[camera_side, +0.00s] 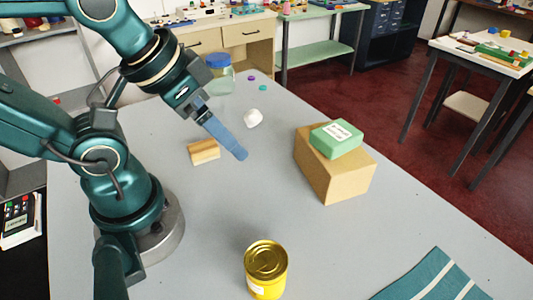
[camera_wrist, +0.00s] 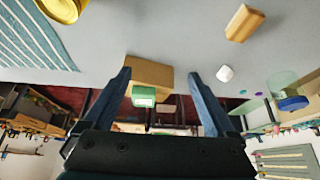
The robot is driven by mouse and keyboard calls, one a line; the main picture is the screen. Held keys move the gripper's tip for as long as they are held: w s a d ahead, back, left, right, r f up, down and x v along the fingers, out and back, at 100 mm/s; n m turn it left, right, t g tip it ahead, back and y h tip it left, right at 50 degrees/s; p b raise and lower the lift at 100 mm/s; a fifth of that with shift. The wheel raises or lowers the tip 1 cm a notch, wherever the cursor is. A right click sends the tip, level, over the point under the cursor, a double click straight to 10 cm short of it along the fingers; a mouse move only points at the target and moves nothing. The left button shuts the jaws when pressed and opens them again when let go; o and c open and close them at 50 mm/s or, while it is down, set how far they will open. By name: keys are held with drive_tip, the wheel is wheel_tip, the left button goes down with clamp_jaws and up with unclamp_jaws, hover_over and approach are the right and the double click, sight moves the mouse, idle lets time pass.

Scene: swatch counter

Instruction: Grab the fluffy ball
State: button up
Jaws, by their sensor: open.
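A small white rounded thing (camera_side: 253,118), which looks like the fluffy ball, rests on the grey table near its middle. Its surface is too small to make out. In the wrist view the white ball (camera_wrist: 225,73) lies just right of the right finger's tip, outside the jaws. My gripper (camera_side: 240,154) points down and to the right above the table, with its fingers overlapping in the side view. The wrist view shows my gripper (camera_wrist: 160,76) open and empty, its two blue fingers wide apart.
A cardboard box (camera_side: 320,178) with a green block (camera_side: 336,139) on top stands right of my gripper. A wooden block (camera_side: 204,151) lies to its left. A blue-lidded jar (camera_side: 219,78), small purple and green discs, yellow can (camera_side: 266,270) and striped cloth (camera_side: 430,278) also sit there.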

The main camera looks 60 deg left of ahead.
drive_tip(key=w+a+r+m, duration=0.2)
drive_tip(key=w+r+m, duration=0.2)
drive_tip(key=w+r, duration=0.25)
drive_tip(key=m+g, duration=0.1)
drive_tip(key=g, duration=0.3)
hover_over(254, 112)
drive_tip(key=w+d, duration=0.1)
drive_tip(key=d, duration=0.3)
wheel_tip(254, 112, down, 9)
drive_tip(key=shift+n+g, duration=0.6)
drive_tip(key=shift+g, duration=0.2)
drive_tip(key=a+f, duration=0.1)
drive_tip(key=f, duration=0.1)
drive_tip(key=a+f, duration=0.1)
drive_tip(key=f, duration=0.2)
drive_tip(key=a+f, duration=0.2)
drive_tip(key=shift+s+f, duration=0.15)
drive_tip(key=shift+s, duration=0.25)
drive_tip(key=shift+s+f, duration=0.15)
drive_tip(key=shift+f, duration=2.5)
